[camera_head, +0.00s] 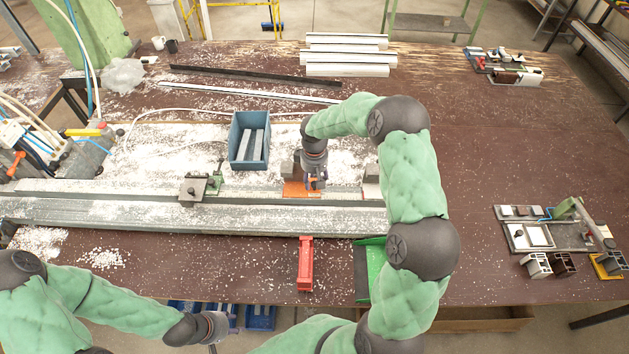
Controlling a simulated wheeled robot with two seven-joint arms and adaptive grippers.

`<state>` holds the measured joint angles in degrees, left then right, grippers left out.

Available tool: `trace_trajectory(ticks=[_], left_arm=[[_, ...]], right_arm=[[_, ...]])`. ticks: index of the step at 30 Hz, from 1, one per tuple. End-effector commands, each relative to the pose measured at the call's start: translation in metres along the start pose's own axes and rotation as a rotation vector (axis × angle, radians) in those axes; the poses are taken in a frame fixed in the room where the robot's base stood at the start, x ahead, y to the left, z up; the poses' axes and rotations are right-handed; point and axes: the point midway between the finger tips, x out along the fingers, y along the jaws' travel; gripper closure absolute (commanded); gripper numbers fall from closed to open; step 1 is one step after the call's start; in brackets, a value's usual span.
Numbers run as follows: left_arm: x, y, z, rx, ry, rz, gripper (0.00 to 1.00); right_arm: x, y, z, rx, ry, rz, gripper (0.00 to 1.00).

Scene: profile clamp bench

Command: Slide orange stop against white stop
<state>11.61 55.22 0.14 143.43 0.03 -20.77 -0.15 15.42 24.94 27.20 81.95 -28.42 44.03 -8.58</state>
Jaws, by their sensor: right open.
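The orange stop (294,189) sits on the long grey rail (240,194), with a grey block at its back. My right gripper (315,184) points down at the right part of the orange stop, its fingers open; I cannot tell whether they touch it. A pale block (371,172), apparently the white stop, stands on the rail further right, partly hidden by my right arm. A gap of rail shows between the two stops. My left gripper (217,328) hangs low in front of the bench's front edge, away from the stops; its fingers are too unclear to judge.
A grey-green clamp (200,187) stands on the rail to the left. A blue bin (249,141) with grey bars stands behind the rail. A red block (306,264) and a green tray (370,268) lie in front. White shavings cover much of the bench.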

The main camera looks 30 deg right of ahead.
Motion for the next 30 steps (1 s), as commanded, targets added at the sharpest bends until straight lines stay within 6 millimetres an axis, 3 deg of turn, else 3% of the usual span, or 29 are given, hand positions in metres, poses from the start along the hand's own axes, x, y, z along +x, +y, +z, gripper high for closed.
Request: trace_trajectory(ticks=[4, 13, 14, 18, 19, 26, 30], left_arm=[[0.000, 0.000, 0.000, 0.000, 0.000, 0.000, 0.60], [0.000, 0.000, 0.000, 0.000, 0.000, 0.000, 0.60], [0.000, 0.000, 0.000, 0.000, 0.000, 0.000, 0.60], [0.000, 0.000, 0.000, 0.000, 0.000, 0.000, 0.60], [0.000, 0.000, 0.000, 0.000, 0.000, 0.000, 0.60], [0.000, 0.000, 0.000, 0.000, 0.000, 0.000, 0.60], [0.002, -0.001, 0.000, 0.000, 0.000, 0.000, 0.60]], right_arm=[[0.010, 0.000, 0.000, 0.000, 0.001, 0.000, 0.52], [0.012, 0.000, 0.000, 0.000, 0.001, 0.000, 0.52], [0.012, 0.000, 0.000, 0.000, 0.001, 0.000, 0.55], [0.012, 0.000, 0.000, 0.000, 0.001, 0.000, 0.94], [0.012, 0.000, 0.000, 0.000, 0.001, 0.000, 1.00], [0.012, 0.004, 0.003, 0.002, 0.001, 0.000, 1.00], [0.012, 0.024, 0.023, 0.007, -0.001, 0.001, 1.00]])
